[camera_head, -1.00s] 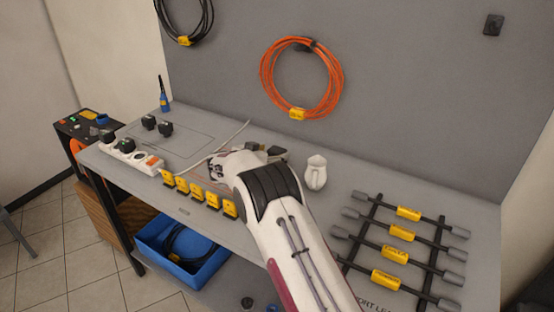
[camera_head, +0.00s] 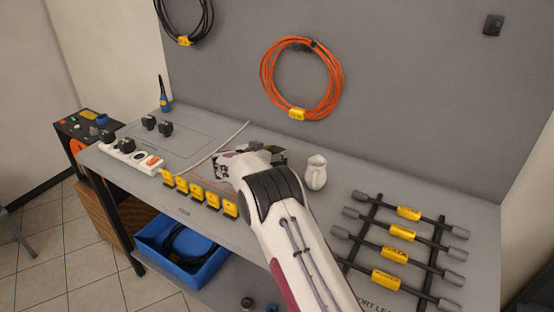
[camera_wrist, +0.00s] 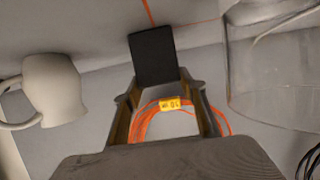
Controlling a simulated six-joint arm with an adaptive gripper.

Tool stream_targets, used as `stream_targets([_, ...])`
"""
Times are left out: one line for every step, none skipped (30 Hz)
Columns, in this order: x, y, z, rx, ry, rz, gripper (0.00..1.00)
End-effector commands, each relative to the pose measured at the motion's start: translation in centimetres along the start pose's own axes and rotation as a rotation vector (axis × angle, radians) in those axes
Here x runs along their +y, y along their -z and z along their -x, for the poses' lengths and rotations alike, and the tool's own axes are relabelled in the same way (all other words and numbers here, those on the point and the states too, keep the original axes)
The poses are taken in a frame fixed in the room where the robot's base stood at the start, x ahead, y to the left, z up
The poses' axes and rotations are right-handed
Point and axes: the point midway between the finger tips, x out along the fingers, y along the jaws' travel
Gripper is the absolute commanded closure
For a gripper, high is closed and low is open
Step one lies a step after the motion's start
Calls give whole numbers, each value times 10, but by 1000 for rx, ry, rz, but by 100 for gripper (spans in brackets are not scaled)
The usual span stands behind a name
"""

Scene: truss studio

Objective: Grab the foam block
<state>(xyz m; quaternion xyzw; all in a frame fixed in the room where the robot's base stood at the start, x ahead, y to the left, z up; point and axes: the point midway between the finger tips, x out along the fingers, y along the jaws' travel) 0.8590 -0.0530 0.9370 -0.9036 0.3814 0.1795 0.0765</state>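A dark grey block, which looks like the foam block (camera_wrist: 154,56), shows in the wrist view just at the tips of my gripper (camera_wrist: 159,80). Its sides line up with the two fingers, one on each side. I cannot tell whether the fingers press on it or stand slightly apart from it. In the head view my gripper is over the bench, left of the white jug, largely hidden behind my own arm. The block cannot be made out clearly there.
The white jug (camera_head: 315,173) stands close to the right of my wrist; it also shows at the left of the wrist view (camera_wrist: 55,88). Yellow tags (camera_head: 199,194) line the bench's front edge. A power strip (camera_head: 133,153) lies left. A rack of bars (camera_head: 405,238) lies right. An orange cable coil (camera_head: 301,78) hangs behind.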

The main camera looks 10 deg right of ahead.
Motion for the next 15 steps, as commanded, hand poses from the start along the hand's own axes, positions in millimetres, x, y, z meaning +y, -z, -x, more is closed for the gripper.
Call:
stream_targets([0, 0, 0, 0, 0, 0, 74])
stream_targets([0, 0, 0, 0, 0, 0, 74])
stream_targets([0, 0, 0, 0, 0, 0, 74])
stream_targets([0, 0, 0, 0, 0, 0, 74])
stream_targets([0, 0, 0, 0, 0, 0, 74])
stream_targets([0, 0, 0, 0, 0, 0, 74])
stream_targets([0, 0, 0, 0, 0, 0, 74])
stream_targets([0, 0, 0, 0, 0, 0, 74])
stream_targets([0, 0, 0, 0, 0, 0, 74])
stream_targets([0, 1, 0, 0, 0, 0, 74])
stream_targets([0, 1, 0, 0, 0, 0, 74])
stream_targets([0, 2, 1, 0, 0, -1, 74])
stream_targets([0, 3, 1, 0, 0, -1, 74])
stream_targets([0, 4, 2, 0, 0, -1, 74])
stream_targets([0, 7, 3, 0, 0, -1, 74])
